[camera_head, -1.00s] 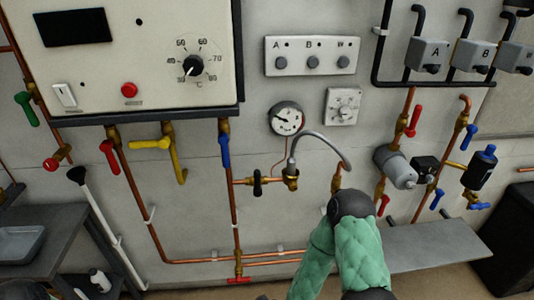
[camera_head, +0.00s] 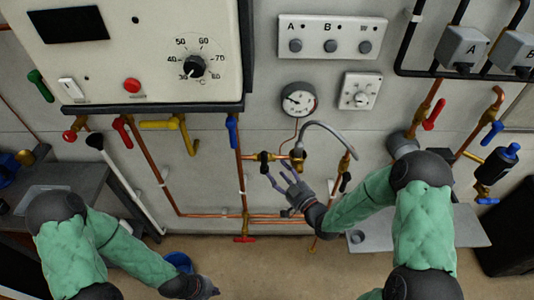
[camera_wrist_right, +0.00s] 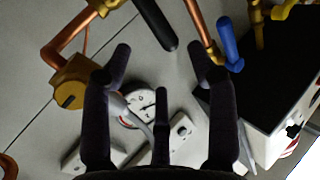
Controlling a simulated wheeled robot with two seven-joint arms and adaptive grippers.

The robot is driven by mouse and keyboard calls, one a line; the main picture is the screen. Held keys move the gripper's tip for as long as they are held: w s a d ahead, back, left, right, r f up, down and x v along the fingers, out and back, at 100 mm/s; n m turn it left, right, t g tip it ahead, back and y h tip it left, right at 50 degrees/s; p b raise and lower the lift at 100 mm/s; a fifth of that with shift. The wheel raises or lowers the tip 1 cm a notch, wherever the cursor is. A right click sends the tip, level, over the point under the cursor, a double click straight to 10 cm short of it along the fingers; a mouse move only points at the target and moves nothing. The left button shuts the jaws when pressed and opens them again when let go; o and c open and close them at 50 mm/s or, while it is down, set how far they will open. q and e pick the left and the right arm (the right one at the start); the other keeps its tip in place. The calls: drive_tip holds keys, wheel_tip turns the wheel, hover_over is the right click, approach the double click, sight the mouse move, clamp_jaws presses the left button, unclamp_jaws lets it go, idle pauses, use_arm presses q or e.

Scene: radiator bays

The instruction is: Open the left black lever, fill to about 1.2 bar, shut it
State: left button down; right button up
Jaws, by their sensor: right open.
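The left black lever (camera_head: 264,162) stands upright, crosswise on a short horizontal brass and copper pipe; a black lever (camera_wrist_right: 155,25) also shows in the right wrist view. A grey flexible hose (camera_head: 328,128) arches from beside it to the right black lever (camera_head: 345,182). The round pressure gauge (camera_head: 298,99) is above; its needle is too small to read exactly. My right gripper (camera_head: 275,176) is open and empty, just below and right of the left lever, with fingers spread (camera_wrist_right: 160,52). My left gripper (camera_head: 208,289) is low at the bottom edge, its fingers unclear.
A blue lever (camera_head: 232,132) hangs close left of the black lever. A grey shelf (camera_head: 420,230) is at right. A blue bucket (camera_head: 178,262) stands on the floor.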

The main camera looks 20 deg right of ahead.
sight(266, 157)
drive_tip(key=x, duration=0.9)
clamp_jaws()
